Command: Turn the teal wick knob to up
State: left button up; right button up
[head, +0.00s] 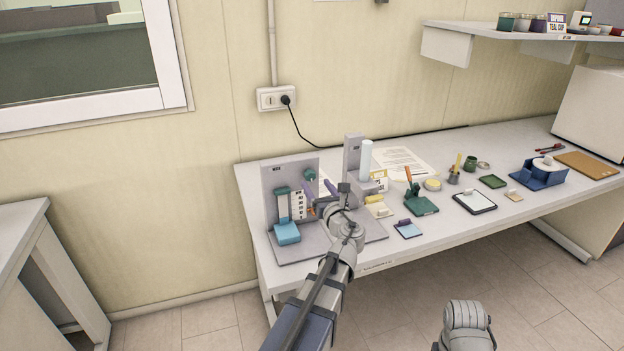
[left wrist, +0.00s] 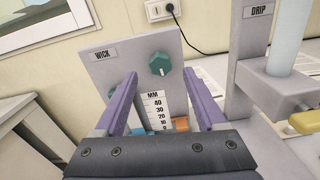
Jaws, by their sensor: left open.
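The teal wick knob (head: 310,174) is on the upright grey panel marked WICK (left wrist: 105,60). In the left wrist view the knob (left wrist: 160,65) is round with ridged edges, and a short white mark on it points downward. My left gripper (left wrist: 159,76) is open, its two purple fingers pointing toward the panel. The knob shows between and slightly beyond the fingertips, and I see no contact. In the head view the left gripper (head: 321,198) is in front of the panel, just below the knob. My right gripper is out of view.
Below the knob is a white MM scale (left wrist: 156,110). A teal clamp with a blue block (head: 287,233) stands left of it. The DRIP stand (head: 352,160) with a white cylinder (head: 365,160) rises close on the right. Several small items lie farther right on the table.

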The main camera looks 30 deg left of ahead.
aim_at(311, 177)
pick_arm(q)
jog(key=x, duration=0.5)
jog(key=shift+c, duration=0.4)
grip_shut()
